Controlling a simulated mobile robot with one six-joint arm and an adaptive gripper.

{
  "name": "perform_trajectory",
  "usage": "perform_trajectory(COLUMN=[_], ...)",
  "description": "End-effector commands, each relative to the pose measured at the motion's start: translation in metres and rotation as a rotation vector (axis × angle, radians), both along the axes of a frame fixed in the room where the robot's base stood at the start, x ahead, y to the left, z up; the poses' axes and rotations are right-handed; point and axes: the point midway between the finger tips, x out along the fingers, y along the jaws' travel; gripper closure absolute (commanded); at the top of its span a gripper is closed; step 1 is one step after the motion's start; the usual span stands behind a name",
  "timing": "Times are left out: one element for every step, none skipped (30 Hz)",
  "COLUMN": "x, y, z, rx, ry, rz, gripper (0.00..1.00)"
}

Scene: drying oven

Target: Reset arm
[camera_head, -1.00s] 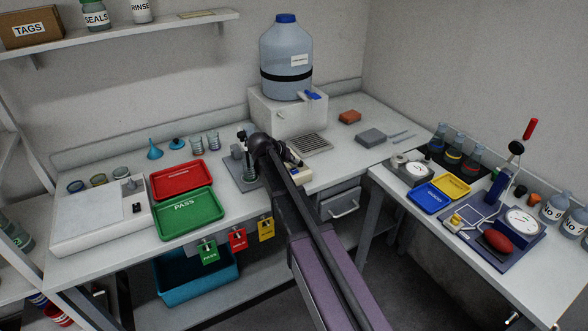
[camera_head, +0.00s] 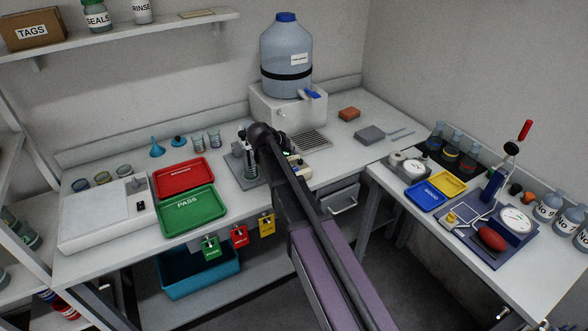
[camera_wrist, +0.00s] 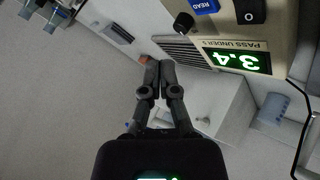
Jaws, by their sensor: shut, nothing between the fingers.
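My gripper shows in the wrist view (camera_wrist: 158,75), its two fingers together and nothing between them. In the wrist view it is in front of a beige meter (camera_wrist: 245,45) with a green display reading 3.4, a READ button and a black knob. In the head view my arm reaches to the middle of the bench, and its dark wrist hides the gripper's fingers. The meter (camera_head: 296,168) shows partly behind my arm, next to a small stand (camera_head: 247,168).
A red tray (camera_head: 183,165) and a green PASS tray (camera_head: 190,223) lie left of my arm. A large water jug (camera_head: 286,60) stands behind it on a white dispenser. The right bench holds a blue tray (camera_head: 423,206), gauges and bottles. A teal bin (camera_head: 200,280) sits below.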

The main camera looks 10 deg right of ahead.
Motion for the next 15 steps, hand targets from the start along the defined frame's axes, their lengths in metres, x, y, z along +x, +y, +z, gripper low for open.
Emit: perform_trajectory(x=[0.0, 0.0, 0.0, 0.0, 0.0, 0.0, 0.0, 0.0, 0.0, 0.0, -0.001, -0.002, -0.005, -0.007, -0.013], y=[0.0, 0.0, 0.0, 0.0, 0.0, 0.0, 0.0, 0.0, 0.0, 0.0, 0.0, -0.001, -0.002, -0.002, -0.004], z=[0.0, 0.0, 0.0, 0.0, 0.0, 0.0, 0.0, 0.0, 0.0, 0.0, 0.0, -0.001, -0.001, -0.002, -0.003], rx=[0.0, 0.0, 0.0, 0.0, 0.0, 0.0, 0.0, 0.0, 0.0, 0.0, 0.001, 0.003, 0.005, 0.009, 0.018], ry=[0.0, 0.0, 0.0, 0.0, 0.0, 0.0, 0.0, 0.0, 0.0, 0.0, 0.001, 0.004, 0.008, 0.013, 0.023], rz=[0.0, 0.0, 0.0, 0.0, 0.0, 0.0, 0.0, 0.0, 0.0, 0.0, 0.0, 0.0, 0.0, 0.0, 0.001], gripper=[1.0, 1.0, 1.0, 1.0, 1.0, 1.0, 1.0, 1.0, 1.0, 1.0, 1.0, 1.0, 1.0, 1.0, 1.0])
